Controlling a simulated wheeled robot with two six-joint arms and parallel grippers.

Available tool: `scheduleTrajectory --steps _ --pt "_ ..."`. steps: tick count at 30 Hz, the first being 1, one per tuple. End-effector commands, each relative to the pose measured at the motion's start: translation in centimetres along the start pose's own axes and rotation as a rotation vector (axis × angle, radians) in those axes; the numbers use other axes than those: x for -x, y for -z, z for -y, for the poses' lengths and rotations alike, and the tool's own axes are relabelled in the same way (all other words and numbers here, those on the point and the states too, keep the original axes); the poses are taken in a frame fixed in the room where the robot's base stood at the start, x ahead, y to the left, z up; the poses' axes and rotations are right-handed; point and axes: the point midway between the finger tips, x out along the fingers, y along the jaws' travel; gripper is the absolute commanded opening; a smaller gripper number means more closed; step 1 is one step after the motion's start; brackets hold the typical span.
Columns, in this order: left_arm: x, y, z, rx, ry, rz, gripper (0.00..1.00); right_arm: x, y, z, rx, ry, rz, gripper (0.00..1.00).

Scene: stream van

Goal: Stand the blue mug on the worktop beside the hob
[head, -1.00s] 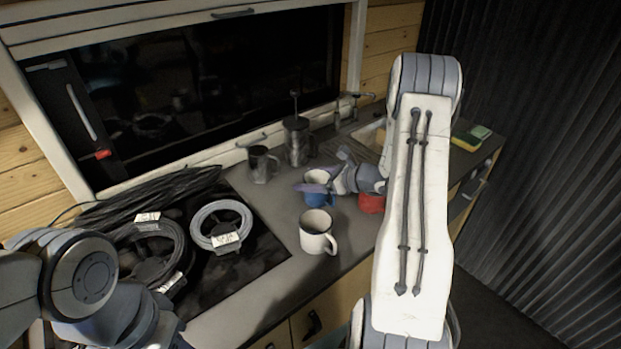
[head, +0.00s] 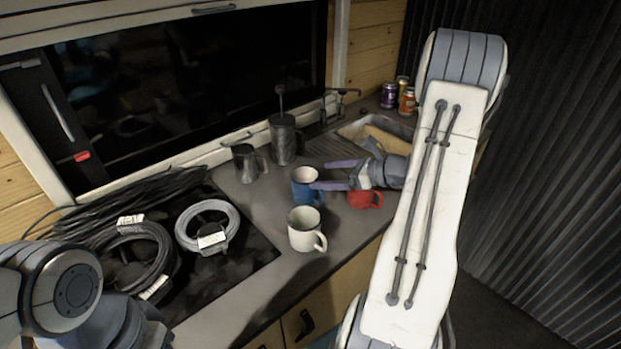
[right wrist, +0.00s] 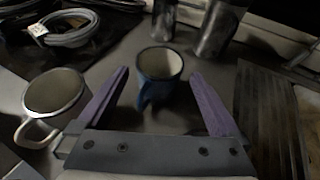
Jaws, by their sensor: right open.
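The blue mug (head: 306,192) stands upright on the grey worktop (head: 265,222), right of the black hob (head: 245,260). It also shows in the right wrist view (right wrist: 160,75), with its handle turned toward my gripper. My right gripper (head: 323,175) is open, just right of the mug in the head view. In the wrist view its purple fingers point toward the mug, one on each side, with gaps between them and the mug. Part of my left arm shows at the lower left in the head view; its gripper is out of view.
A white mug (head: 303,232) stands in front of the blue one, and a red mug (head: 362,199) to its right. Behind are a dark metal mug (head: 245,163) and a French press (head: 284,142). Cable coils (head: 207,228) cover much of the hob. Cans (head: 407,101) stand beyond the sink.

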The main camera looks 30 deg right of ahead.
Motion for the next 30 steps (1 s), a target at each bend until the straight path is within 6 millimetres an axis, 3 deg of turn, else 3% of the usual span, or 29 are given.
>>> scheduleTrajectory --steps 7,11,14,17,22,27,30 --pt "-0.4 0.0 0.0 0.000 0.000 0.000 0.46 2.4 0.0 0.0 -0.001 0.002 0.000 1.00" --pt "-0.4 0.0 0.0 0.000 0.000 0.000 0.46 2.5 -0.1 -0.1 0.001 -0.003 -0.001 1.00" --pt "-0.4 0.0 0.0 0.000 0.000 0.000 0.46 1.4 -0.8 -1.5 0.045 -0.054 -0.017 1.00" --pt "-0.4 0.0 0.0 0.000 0.000 0.000 0.46 -1.2 -2.5 -5.7 0.173 -0.195 -0.065 1.00" --pt "-0.4 0.0 0.0 0.000 0.000 0.000 0.46 -4.9 -5.0 -18.0 0.583 -0.588 -0.170 1.00" --pt "-0.4 0.0 0.0 0.000 0.000 0.000 0.46 -3.9 -5.0 -29.5 1.087 -0.986 -0.212 1.00" --pt "-0.4 0.0 0.0 0.000 0.000 0.000 0.46 -2.0 -4.2 -34.4 1.406 -1.197 -0.196 1.00"
